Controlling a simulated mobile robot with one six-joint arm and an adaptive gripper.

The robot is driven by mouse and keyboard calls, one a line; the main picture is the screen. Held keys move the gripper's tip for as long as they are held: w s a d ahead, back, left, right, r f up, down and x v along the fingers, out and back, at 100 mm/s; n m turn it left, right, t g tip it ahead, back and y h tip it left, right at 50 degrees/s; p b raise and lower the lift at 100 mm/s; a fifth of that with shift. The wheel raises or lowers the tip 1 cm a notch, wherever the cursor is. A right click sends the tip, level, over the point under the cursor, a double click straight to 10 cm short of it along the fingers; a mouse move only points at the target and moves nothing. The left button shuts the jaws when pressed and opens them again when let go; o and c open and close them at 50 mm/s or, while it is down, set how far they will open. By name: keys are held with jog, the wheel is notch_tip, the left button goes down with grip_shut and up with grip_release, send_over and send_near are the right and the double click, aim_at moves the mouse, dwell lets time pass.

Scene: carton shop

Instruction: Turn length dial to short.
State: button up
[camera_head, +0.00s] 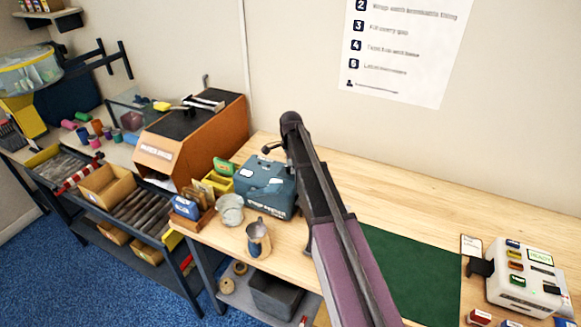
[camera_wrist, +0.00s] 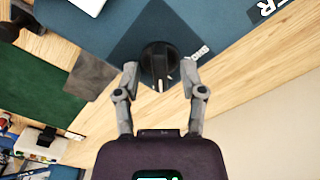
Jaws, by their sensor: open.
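The length dial (camera_wrist: 158,62) is a round black knob with a pale pointer mark, on the blue machine (camera_wrist: 205,20) in the wrist view. Part of a word, perhaps ending in "DIS", shows beside it. My gripper (camera_wrist: 160,76) is open, with one grey finger on each side of the dial; whether they touch it I cannot tell. In the head view the blue machine (camera_head: 262,190) stands on the wooden bench, and my arm comes over its right side.
The bench behind the mat is clear.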

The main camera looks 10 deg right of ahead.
grip_shut()
jog(key=shift+n, duration=0.5)
jog(key=n, duration=0.2)
jog(key=shift+n, duration=0.4)
jog(key=n, duration=0.4)
jog(key=shift+n, duration=0.3)
jog(key=n, duration=0.9)
jog(key=shift+s+n, duration=0.1)
jog(key=shift+n, duration=0.3)
